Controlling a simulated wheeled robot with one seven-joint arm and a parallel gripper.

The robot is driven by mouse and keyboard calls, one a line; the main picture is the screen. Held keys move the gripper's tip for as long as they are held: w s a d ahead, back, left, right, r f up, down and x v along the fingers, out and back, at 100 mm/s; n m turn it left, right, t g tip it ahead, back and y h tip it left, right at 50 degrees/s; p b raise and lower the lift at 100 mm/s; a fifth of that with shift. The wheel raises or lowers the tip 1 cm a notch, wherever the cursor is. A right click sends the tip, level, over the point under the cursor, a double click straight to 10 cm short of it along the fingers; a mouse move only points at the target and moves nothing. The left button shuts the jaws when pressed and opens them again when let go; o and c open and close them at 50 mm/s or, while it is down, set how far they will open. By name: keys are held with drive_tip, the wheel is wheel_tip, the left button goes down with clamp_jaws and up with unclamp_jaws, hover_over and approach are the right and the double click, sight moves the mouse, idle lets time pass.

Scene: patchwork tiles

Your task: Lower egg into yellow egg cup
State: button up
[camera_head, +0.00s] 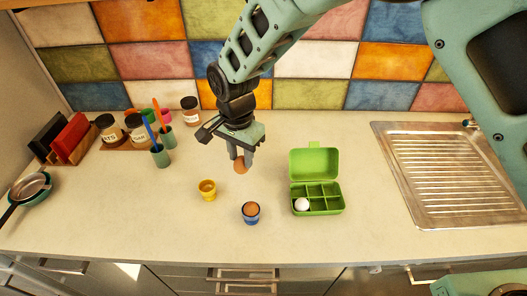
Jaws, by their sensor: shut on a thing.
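My gripper (240,160) is shut on a brown egg (240,167) and holds it above the counter, with the egg's lower part showing below the fingers. The yellow egg cup (207,190) stands upright on the counter, lower and to the left of the held egg in the picture. The yellow cup looks empty. The egg and the yellow cup are apart.
A blue egg cup (251,213) holding a brown egg (251,208) stands in front. A green open box (330,210) with a white egg (302,204) is at right. Utensil cups (161,157) and jars (136,128) stand back left. A sink drainboard (450,215) lies far right.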

drive_tip(key=w+a+f+b, duration=0.1)
drive_tip(key=a+f, duration=0.2)
drive_tip(key=a, duration=0.7)
drive_tip(key=shift+w+a, duration=0.15)
drive_tip(key=shift+a, duration=0.25)
drive_tip(key=shift+f, duration=0.2)
drive_tip(key=shift+f+b, duration=0.8)
drive_tip(key=shift+f, duration=0.25)
drive_tip(key=shift+f+b, duration=1.4)
drive_tip(key=shift+f, duration=0.9)
idle(1.0)
drive_tip(key=o, duration=1.1)
drive_tip(key=shift+c, duration=0.2)
